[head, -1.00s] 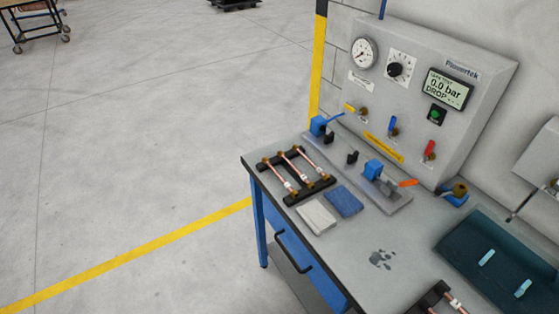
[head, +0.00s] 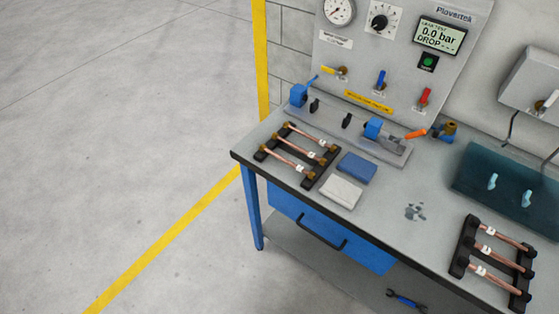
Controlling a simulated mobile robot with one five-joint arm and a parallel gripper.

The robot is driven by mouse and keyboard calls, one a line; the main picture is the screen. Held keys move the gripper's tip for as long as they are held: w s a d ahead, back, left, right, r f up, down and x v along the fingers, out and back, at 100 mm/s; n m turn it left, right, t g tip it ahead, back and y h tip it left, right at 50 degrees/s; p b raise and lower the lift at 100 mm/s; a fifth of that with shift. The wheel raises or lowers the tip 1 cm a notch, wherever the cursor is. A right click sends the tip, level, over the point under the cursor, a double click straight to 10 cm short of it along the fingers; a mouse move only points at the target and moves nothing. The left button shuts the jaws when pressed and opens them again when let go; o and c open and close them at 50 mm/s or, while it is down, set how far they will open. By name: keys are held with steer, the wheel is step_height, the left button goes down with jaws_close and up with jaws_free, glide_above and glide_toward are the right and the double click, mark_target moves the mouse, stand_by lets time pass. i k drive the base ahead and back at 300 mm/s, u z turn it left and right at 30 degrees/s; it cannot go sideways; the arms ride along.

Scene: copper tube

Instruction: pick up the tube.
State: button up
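Copper tubes lie in two black racks on the grey workbench (head: 385,212). The left rack (head: 317,180) holds three tubes side by side, with brass ends and white tags; its middle tube (head: 288,154) is one of them. The right rack (head: 462,262) at the bench's right front also holds three tagged tubes, including a middle one (head: 497,256). Which tube is meant cannot be told. My gripper is not in view.
A test panel (head: 350,62) with gauge and display stands behind a fixture with blue clamps (head: 372,129). Open floor (head: 120,130) lies left.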

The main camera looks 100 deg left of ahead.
mark_target(311, 176)
steer(key=u, duration=0.65)
steer(key=k, duration=0.5)
steer(key=u, duration=2.3)
steer(key=k, duration=0.1)
steer(key=u, duration=1.55)
steer(key=i, duration=0.45)
steer(key=u, duration=0.2)
steer(key=k, duration=0.85)
steer(key=z, duration=0.2)
steer(key=i, duration=0.85)
steer(key=u, duration=0.05)
